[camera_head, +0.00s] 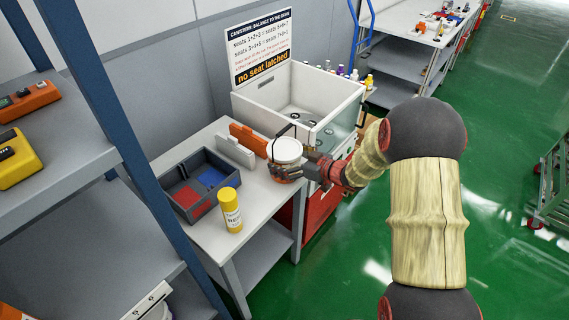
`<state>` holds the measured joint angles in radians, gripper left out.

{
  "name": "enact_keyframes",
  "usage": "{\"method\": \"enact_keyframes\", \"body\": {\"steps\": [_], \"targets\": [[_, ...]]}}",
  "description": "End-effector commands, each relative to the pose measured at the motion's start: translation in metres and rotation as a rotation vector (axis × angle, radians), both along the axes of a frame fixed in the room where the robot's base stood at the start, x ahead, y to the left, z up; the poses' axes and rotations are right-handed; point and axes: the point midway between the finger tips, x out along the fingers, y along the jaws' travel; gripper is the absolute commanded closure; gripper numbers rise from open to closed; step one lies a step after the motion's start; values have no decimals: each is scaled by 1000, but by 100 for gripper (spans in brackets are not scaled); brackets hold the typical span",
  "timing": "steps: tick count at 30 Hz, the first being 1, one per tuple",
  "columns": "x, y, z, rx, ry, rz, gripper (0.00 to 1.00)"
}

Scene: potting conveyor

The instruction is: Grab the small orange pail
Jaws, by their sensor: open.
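A small round pail with a wide white top (286,150) and a thin dark handle arched above it is at the right edge of the grey table. An orange-red patch shows low under the white top, but I cannot tell whether it belongs to the pail or to my gripper. My gripper (287,173) is open at the pail's lower right side, level with its lower part. The fingertips are small and partly hidden, so I cannot tell whether they touch the pail or reach around it.
The table (197,237) also holds a dark divided tray (169,196), a yellow cylinder (230,210), a white block (235,150) and an orange block (248,139). A white open bin (255,107) with a sign (260,48) stands behind. A blue-posted shelf is at left. Green floor lies right.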

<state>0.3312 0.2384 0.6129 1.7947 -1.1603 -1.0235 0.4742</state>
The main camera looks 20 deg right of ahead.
Motion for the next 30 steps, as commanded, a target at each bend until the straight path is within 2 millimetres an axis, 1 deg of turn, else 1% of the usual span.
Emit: {"method": "enact_keyframes", "body": {"steps": [7,30], "targets": [[2,1,0,0,-1,-1,1],[2,1,0,0,0,-2,44]]}}
